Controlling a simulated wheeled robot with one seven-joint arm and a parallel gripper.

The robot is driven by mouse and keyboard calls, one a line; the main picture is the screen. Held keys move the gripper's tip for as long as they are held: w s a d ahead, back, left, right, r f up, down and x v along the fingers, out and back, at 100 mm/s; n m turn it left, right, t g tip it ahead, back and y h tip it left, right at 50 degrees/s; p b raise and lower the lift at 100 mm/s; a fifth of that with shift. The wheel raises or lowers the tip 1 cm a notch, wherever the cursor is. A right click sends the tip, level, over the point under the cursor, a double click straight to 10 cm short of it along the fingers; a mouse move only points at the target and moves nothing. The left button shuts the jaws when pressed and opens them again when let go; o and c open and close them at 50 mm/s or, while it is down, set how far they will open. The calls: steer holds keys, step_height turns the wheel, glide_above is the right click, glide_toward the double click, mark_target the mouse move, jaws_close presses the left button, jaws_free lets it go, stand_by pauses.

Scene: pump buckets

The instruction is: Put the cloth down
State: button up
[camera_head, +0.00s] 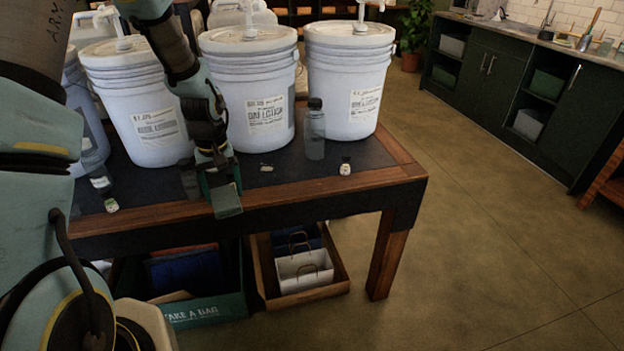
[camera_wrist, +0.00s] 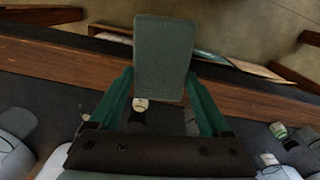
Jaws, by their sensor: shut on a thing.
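The cloth (camera_head: 228,200) is a flat grey-green rectangle at the front edge of the table. In the wrist view the cloth (camera_wrist: 163,45) reaches out past my fingertips, over the wooden edge. My gripper (camera_head: 217,182) is shut on the cloth, in front of the middle bucket. In the wrist view its two teal fingers (camera_wrist: 160,80) lie on either side of the cloth's near end. I cannot tell whether the cloth touches the table edge.
White pump buckets (camera_head: 348,85) stand on the dark table with a wooden rim (camera_head: 330,187). A clear bottle (camera_head: 315,130) and a small vial (camera_head: 345,166) stand right of my gripper. Below are a green bag crate (camera_head: 205,312) and a wooden box (camera_head: 312,298).

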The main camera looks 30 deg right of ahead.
steer(key=a+f+n, duration=0.1)
steer(key=a+f, duration=0.2)
steer(key=a, duration=0.9)
steer(key=a+f, duration=0.3)
steer(key=a, duration=0.9)
steer(key=shift+w+a+f+n, duration=0.25)
steer(key=shift+a+f+n, duration=0.05)
steer(key=shift+a+n, duration=0.1)
